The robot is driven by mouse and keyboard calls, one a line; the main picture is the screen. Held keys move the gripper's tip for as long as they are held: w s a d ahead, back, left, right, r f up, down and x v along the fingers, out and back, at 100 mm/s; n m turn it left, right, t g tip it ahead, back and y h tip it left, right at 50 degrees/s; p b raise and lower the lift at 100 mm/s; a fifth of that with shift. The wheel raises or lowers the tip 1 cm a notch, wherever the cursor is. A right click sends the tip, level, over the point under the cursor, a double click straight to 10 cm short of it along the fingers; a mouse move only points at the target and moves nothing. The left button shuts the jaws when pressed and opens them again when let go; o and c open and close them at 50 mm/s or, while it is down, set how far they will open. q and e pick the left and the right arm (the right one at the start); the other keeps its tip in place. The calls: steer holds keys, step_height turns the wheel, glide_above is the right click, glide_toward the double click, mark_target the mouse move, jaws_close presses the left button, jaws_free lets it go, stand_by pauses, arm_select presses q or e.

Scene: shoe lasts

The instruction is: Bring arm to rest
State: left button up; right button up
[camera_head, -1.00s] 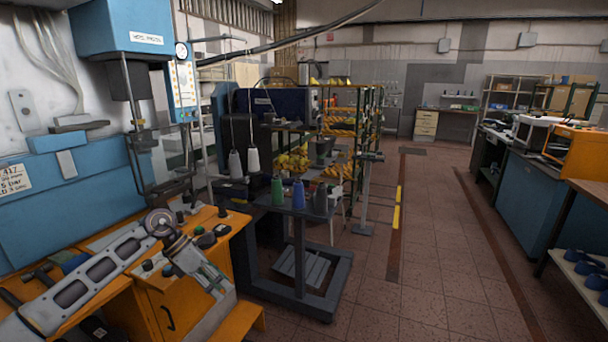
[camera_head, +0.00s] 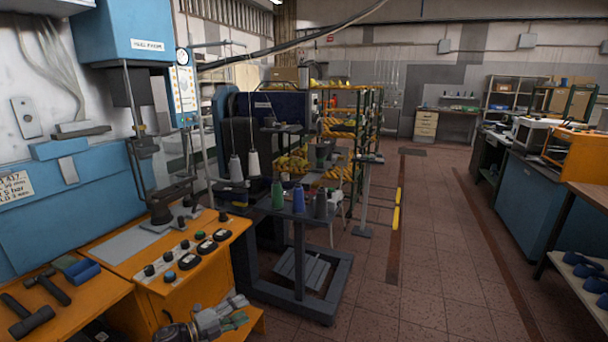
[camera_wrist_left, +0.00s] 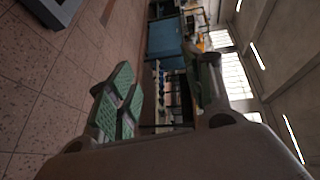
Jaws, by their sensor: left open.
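My left gripper (camera_head: 222,318) is low in the head view, at the bottom edge in front of the orange machine cabinet (camera_head: 150,300). Its green-padded fingers also show in the left wrist view (camera_wrist_left: 160,100), standing apart with nothing between them. Most of my left arm is out of the head view. My right gripper is not in any view.
The orange control panel (camera_head: 182,262) with knobs is close on the left, with hammers (camera_head: 32,318) on the bench beside it. A dark stand (camera_head: 300,252) holding thread cones (camera_head: 298,198) stands ahead. The tiled floor (camera_head: 430,270) to the right is clear.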

arm_select(q)
steer(key=s+a+f+n+y, duration=0.4)
steer(key=s+f+n, duration=0.15)
steer(key=f, duration=0.45)
steer(key=s+a+f+n+y+p, duration=0.1)
steer(key=s+a+f+n+y, duration=0.3)
steer(key=s+f, duration=0.5)
steer(key=s+a+f+n+y, duration=0.35)
steer(key=f+n, duration=0.35)
steer(key=f, duration=0.5)
steer(key=s+f+n+g, duration=0.2)
steer(key=s+f, duration=0.3)
steer(key=s, duration=0.8)
steer(key=s+f+n+g+y+p, duration=0.1)
steer(key=s+f+n+g, duration=0.2)
steer(key=s, duration=1.1)
steer(key=s+f+n+g+y, duration=0.1)
steer(key=s+f+n+g, duration=0.2)
steer(key=s+f, duration=0.5)
steer(key=s+g, duration=0.1)
steer(key=s, duration=0.4)
steer(key=shift+s+d+f+p, duration=0.15)
steer(key=shift+d+p, duration=0.05)
steer(key=shift+p, duration=0.1)
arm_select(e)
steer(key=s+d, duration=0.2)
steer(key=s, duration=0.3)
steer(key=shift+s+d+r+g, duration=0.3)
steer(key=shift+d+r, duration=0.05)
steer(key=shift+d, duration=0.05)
